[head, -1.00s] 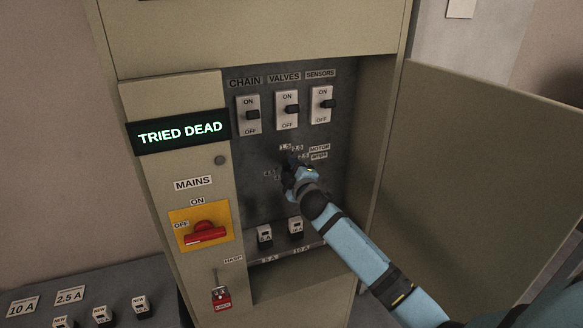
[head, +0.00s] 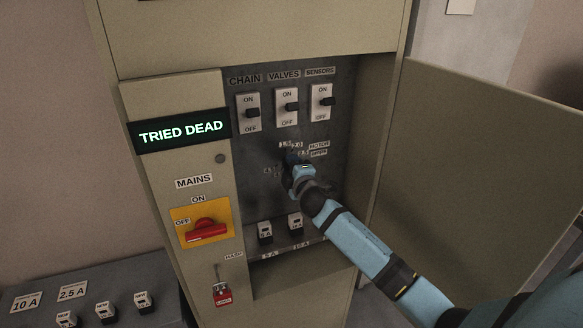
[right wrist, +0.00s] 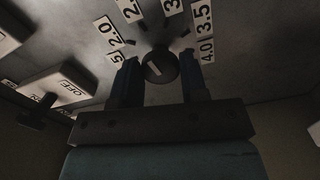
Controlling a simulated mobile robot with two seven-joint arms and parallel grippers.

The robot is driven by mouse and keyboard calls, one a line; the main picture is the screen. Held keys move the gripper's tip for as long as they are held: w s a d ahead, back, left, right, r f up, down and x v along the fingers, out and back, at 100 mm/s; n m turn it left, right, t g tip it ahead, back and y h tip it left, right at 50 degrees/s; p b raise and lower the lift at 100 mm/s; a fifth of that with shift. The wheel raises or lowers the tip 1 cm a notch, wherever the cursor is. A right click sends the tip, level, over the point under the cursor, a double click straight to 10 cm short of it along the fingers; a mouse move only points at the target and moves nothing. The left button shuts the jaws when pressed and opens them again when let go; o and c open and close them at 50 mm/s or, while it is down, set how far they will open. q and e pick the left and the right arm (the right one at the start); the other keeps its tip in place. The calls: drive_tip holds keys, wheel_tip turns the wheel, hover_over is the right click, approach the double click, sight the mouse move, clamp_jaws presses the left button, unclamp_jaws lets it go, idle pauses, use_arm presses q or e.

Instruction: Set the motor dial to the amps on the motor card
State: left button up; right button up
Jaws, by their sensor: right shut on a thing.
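The motor dial (right wrist: 159,66) is a round dark knob with a pale mark on its face, in the right wrist view. Number labels ring it, including 2.0 (right wrist: 108,31), 3.5 (right wrist: 203,17) and 4.0 (right wrist: 207,51). I cannot tell for sure which number the mark points at. My right gripper (right wrist: 160,78) is shut on the dial, one finger on each side. In the head view the right gripper (head: 297,170) hides most of the dial, below the motor amps label (head: 319,149). I cannot make out the motor card. My left gripper is out of view.
Chain, valves and sensors switches (head: 287,107) sit above the dial. Fuses (head: 265,232) sit below it. The red mains handle (head: 206,231) and a red padlock (head: 221,294) are at left. The open cabinet door (head: 475,170) stands right of my arm.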

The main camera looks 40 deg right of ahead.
drive_tip(key=o, duration=0.9)
drive_tip(key=b+v, duration=0.3)
drive_tip(key=v, duration=1.1)
drive_tip(key=shift+w+f, duration=0.1)
drive_tip(key=shift+f, duration=0.05)
drive_tip(key=s+a+f+m+g+y, duration=0.1)
drive_tip(key=s+a+f, duration=0.2)
drive_tip(key=f, duration=0.3)
drive_tip(key=s+a+f+m+g+y, duration=0.1)
drive_tip(key=s+a+f+m+y, duration=0.1)
drive_tip(key=f, duration=0.4)
drive_tip(key=s+a+f+m+g+y, duration=0.1)
drive_tip(key=s+a+f, duration=0.3)
drive_tip(key=f, duration=0.2)
drive_tip(key=shift+s+a+g, duration=0.3)
drive_tip(key=shift+s+a, duration=0.05)
drive_tip(key=shift+a, duration=0.05)
drive_tip(key=s+a+f+m+g+y, duration=0.1)
drive_tip(key=s+a+f+m, duration=0.1)
drive_tip(key=s+a+f, duration=0.1)
drive_tip(key=s+a+f+m+g+y, duration=0.1)
drive_tip(key=s+a+f+m, duration=0.1)
drive_tip(key=s, duration=0.4)
drive_tip(key=s+a+f+m+y, duration=0.1)
drive_tip(key=s+a+f+m, duration=0.1)
drive_tip(key=s+a+f, duration=0.2)
drive_tip(key=shift+s+a+f+g+y, duration=0.3)
drive_tip(key=shift+s+a+f+g, duration=0.1)
drive_tip(key=shift+a+f, duration=0.25)
